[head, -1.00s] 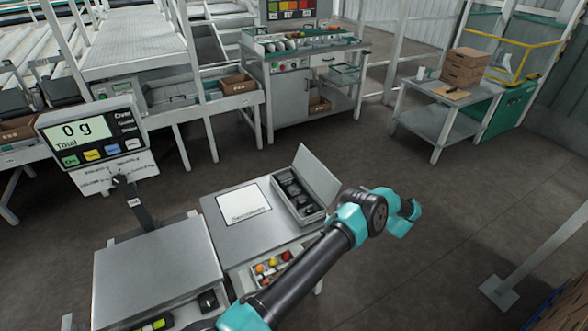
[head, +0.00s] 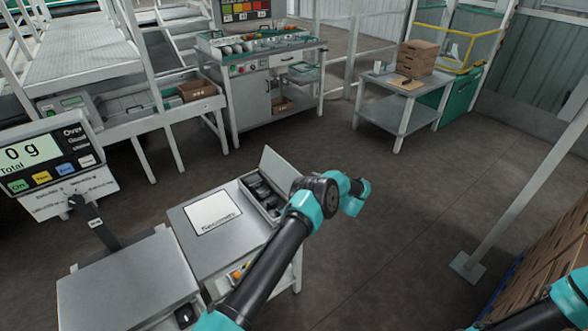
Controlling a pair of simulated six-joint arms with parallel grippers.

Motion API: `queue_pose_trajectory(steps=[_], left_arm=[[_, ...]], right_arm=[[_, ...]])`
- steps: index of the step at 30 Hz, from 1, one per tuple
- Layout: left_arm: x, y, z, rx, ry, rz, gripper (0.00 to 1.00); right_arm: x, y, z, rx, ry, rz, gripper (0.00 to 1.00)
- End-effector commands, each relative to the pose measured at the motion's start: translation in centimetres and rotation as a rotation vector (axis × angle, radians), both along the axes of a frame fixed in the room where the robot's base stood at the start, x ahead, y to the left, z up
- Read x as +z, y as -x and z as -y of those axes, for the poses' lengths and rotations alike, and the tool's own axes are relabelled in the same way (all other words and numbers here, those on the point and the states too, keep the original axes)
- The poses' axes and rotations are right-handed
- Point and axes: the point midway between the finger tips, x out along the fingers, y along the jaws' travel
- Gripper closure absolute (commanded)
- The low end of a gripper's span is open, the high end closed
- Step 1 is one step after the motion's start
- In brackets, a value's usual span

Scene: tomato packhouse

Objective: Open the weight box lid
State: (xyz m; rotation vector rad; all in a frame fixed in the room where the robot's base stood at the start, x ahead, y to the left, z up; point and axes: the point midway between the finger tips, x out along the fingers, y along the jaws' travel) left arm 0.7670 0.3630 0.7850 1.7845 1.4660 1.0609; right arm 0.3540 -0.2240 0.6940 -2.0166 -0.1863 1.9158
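The weight box (head: 259,192) is a small grey box at the back right of the metal bench, with dark weights inside. Its grey lid (head: 284,171) stands raised on the right side, so the box is open. My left arm reaches up from the bottom with its elbow just right of the box, covering part of the box's near right side. The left gripper's fingers do not show. Part of my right arm shows at the bottom right corner; its gripper is out of frame.
A white printed sheet (head: 213,212) lies left of the box. A scale display (head: 45,155) reading 0 g stands at left, above a grey weighing platform (head: 125,280). Stacked brown cartons (head: 545,265) and a white post (head: 520,195) are at right. Floor between is clear.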

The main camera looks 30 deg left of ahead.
Motion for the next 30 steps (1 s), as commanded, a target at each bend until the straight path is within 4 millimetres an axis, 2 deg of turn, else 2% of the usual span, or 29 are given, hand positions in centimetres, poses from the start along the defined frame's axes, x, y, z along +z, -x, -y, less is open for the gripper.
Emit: queue_pose_trajectory(steps=[3, 15, 21, 30], left_arm=[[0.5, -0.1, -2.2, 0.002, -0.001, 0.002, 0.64], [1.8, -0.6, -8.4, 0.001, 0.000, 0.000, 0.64], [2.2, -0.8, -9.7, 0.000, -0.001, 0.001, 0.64], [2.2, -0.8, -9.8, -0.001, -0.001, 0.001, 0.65]], right_arm=[[0.0, 0.0, 0.0, 0.000, 0.000, 0.000, 1.00], [0.0, 0.0, 0.0, 0.000, 0.000, 0.000, 1.00], [0.0, 0.0, 0.0, 0.000, 0.000, 0.000, 1.00], [0.0, 0.0, 0.0, 0.000, 0.000, 0.000, 1.00]])
